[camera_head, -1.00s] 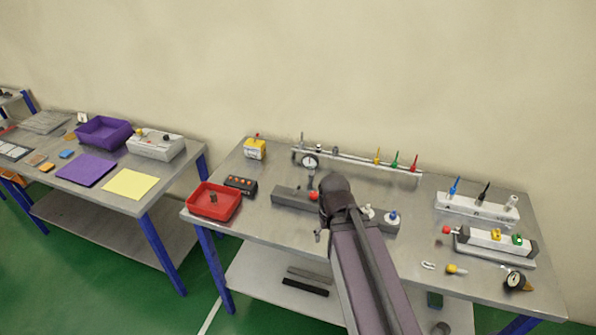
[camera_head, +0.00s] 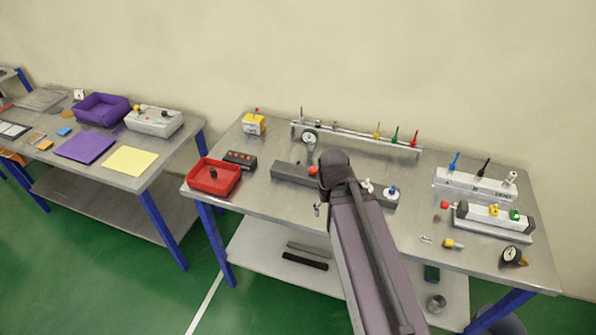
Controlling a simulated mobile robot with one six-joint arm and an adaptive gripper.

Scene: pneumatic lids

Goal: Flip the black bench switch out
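A black lever switch (camera_head: 484,168) stands on a white block (camera_head: 476,186) at the back right of the bench. It sits between a blue lever (camera_head: 454,162) and a white knob (camera_head: 510,178), and its tip leans a little to the right. My arm reaches over the middle of the bench, left of that block and well apart from it. My gripper cannot be made out; the arm's dark end hides whatever is beyond it.
A grey block with a red knob and valves (camera_head: 489,221) stands in front of the switch block. A gauge (camera_head: 512,256) and small fittings lie nearby. A rail with coloured levers (camera_head: 355,141) runs along the back. A red tray (camera_head: 213,178) is at the left.

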